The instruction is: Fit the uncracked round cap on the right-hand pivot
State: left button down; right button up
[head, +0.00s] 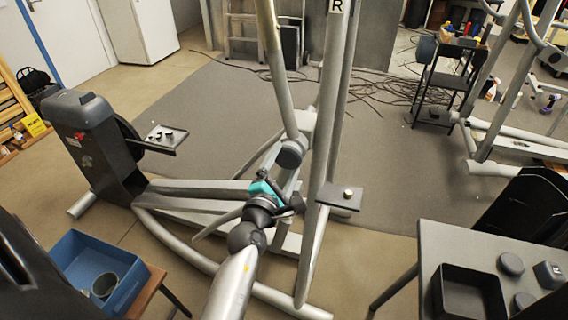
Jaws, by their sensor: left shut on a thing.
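My left gripper (285,178), beyond a teal band on its wrist, reaches to the elliptical machine's upright, marked R at its top. A dark grey round cap (291,153) shows just beyond the gripper, at the lower end of the pale swing lever (279,90). My left gripper looks shut on this cap, but its fingertips are hard to make out. I cannot tell whether the cap touches the pivot, and no crack shows at this size. Other dark round pieces (511,264) (524,300) lie on the grey table at the right. My right gripper is not visible.
A small dark plate (340,195) with a pale knob sits by the upright. A blue bin (75,255) stands at lower left. Cables (385,90) lie behind.

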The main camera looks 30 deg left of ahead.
pick_arm(q)
grip_release()
jog(key=shift+w, duration=0.1)
jog(key=b+v, duration=0.1)
jog(key=v, duration=1.4)
jog(key=shift+a, duration=0.1)
jog(key=shift+s, duration=0.25)
